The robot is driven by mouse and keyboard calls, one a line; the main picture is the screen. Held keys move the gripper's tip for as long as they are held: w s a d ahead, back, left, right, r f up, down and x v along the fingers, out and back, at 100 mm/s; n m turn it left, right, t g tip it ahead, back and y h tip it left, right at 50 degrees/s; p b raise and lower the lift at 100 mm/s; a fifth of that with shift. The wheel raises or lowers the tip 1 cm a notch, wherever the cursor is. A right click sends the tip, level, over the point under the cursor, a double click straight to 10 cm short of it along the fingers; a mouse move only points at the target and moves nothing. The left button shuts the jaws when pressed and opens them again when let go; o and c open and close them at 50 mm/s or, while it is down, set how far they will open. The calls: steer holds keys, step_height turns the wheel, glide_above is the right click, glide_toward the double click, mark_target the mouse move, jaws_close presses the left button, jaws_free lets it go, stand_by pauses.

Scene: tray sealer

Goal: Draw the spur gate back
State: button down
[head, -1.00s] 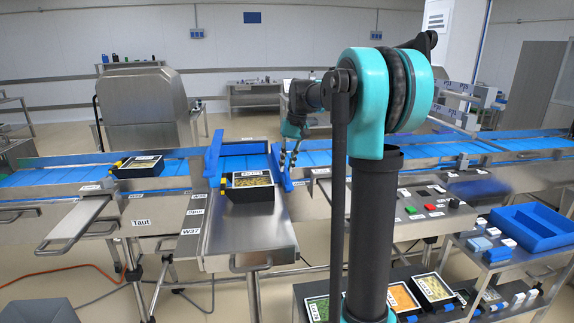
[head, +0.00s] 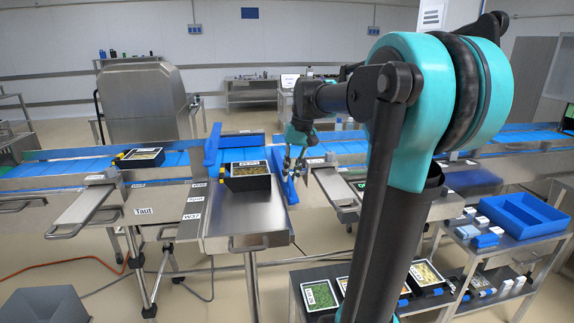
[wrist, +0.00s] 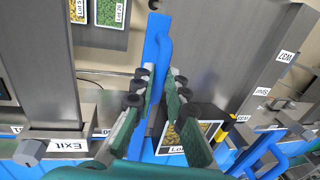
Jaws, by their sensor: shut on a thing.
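The spur gate that my gripper (head: 292,164) is shut on is a long blue bar (head: 289,188) at the right edge of the steel spur table (head: 245,232). In the wrist view the blue bar (wrist: 153,48) runs between the dark finger pads of my gripper (wrist: 157,90). The lower part of the bar is partly hidden by the fingers. A second blue gate (head: 212,146) stands at the left side of the spur. A black tray (head: 250,184) of yellow food sits between the two gates, apart from my gripper.
Another food tray (head: 140,159) lies on the blue conveyor (head: 65,168) to the left. A trolley with an empty blue bin (head: 522,214) stands at right. Several filled trays, one green (head: 320,296), sit low in front.

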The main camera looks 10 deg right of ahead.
steer(key=s, duration=1.4)
steer(key=shift+s, duration=0.25)
steer(key=c, duration=1.5)
jaws_free()
steer(key=shift+c, duration=0.2)
step_height(320, 180, up, 12)
steer(key=d, duration=0.2)
steer(key=shift+d, duration=0.2)
steer(key=shift+f, duration=0.1)
